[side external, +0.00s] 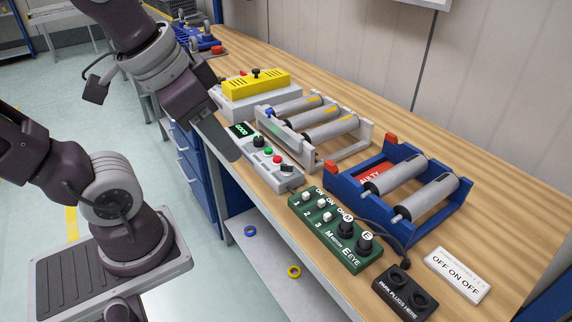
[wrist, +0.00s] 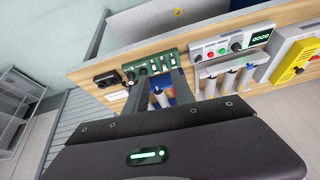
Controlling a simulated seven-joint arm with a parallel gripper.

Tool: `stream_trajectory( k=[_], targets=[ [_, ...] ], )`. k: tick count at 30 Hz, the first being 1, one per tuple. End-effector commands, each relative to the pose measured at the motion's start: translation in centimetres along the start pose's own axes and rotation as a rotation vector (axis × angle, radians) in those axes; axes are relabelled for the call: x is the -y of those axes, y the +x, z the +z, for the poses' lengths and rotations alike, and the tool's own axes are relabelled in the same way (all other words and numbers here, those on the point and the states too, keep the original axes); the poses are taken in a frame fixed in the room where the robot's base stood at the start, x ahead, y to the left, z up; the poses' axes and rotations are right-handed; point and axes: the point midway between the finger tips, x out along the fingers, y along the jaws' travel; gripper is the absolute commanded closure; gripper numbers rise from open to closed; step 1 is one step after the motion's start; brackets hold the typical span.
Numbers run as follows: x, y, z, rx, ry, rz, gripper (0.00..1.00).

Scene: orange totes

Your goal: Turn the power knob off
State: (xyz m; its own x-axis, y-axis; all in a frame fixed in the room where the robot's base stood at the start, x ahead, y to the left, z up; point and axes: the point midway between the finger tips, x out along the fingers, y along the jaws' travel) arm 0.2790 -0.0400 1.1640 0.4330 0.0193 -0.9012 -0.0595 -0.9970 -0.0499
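A grey control box (side external: 268,155) on the bench holds a lit green display, a black knob (side external: 258,140), and green and red buttons. It also shows in the wrist view (wrist: 228,48), upper right, with its black knob (wrist: 236,47). A green box (side external: 330,231) nearer the camera has several white switches and two black knobs marked M and E. It is unclear which knob is the power knob. My gripper (side external: 230,152) is beside and above the grey box's left end, apart from it. In the wrist view its two fingers (wrist: 160,74) stand apart with nothing seen between them.
A blue roller tote (side external: 440,222) and a grey roller rack (side external: 310,130) stand behind the boxes. A yellow unit (side external: 256,84) sits on a white base at the back. A black plug block (side external: 404,290) and a white OFF ON OFF label (side external: 457,275) lie at the front right.

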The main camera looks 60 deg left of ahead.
Motion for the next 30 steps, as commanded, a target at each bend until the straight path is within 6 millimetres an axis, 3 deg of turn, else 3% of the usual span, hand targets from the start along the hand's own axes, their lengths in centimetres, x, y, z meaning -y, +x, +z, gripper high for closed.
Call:
stream_trajectory(
  k=[5, 7, 10, 12, 15, 30],
  targets=[
    [4.1, 5.3, -7.4, 0.184, 0.256, -0.003, 0.68],
    [6.5, 8.9, -9.7, 0.256, 0.37, 0.028, 0.68],
    [9.9, 14.6, -11.5, 0.336, 0.514, 0.092, 0.68],
    [11.7, 18.0, -11.7, 0.372, 0.593, 0.138, 0.68],
    [13.4, 21.3, -11.6, 0.398, 0.666, 0.186, 0.68],
    [13.7, 28.7, -8.5, 0.409, 0.702, 0.21, 0.68]
  ],
)
